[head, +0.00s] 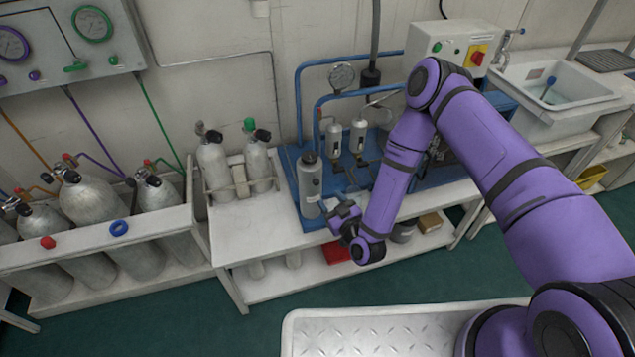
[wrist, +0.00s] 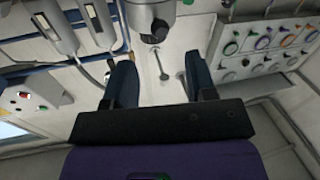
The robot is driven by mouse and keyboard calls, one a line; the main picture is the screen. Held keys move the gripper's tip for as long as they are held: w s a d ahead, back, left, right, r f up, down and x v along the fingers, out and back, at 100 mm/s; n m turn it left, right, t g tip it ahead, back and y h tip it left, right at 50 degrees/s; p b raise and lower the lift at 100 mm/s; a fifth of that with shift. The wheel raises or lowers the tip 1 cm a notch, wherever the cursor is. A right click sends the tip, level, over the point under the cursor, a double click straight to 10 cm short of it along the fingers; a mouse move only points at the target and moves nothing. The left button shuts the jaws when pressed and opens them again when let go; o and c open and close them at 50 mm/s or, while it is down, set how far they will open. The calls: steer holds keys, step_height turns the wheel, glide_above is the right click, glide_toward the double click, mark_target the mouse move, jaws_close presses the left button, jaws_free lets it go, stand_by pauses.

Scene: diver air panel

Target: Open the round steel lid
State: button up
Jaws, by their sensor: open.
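A grey steel cylinder (head: 310,187) with a dark round top (head: 308,158) stands upright at the left end of the blue compressor frame. I cannot tell for sure whether that top is the round steel lid; no other steel lid shows clearly. My gripper (head: 341,214) is just right of the cylinder's lower part, at the bench's front edge, below its top. In the wrist view my gripper (wrist: 159,66) is open, with nothing between its fingers. Beyond them, a grey cylinder's end with a dark knob (wrist: 155,30) shows at the top edge.
The blue frame (head: 304,92) carries pipes, a gauge (head: 342,76) and two small filter cylinders. Two grey bottles (head: 213,165) stand in a rack to the left. Large cylinders (head: 92,200) stand further left. A sink (head: 555,95) is at the right. The bench's front left is clear.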

mark_target(318, 184)
steer(key=x, duration=0.9)
steer(key=shift+d, duration=0.1)
jaws_close()
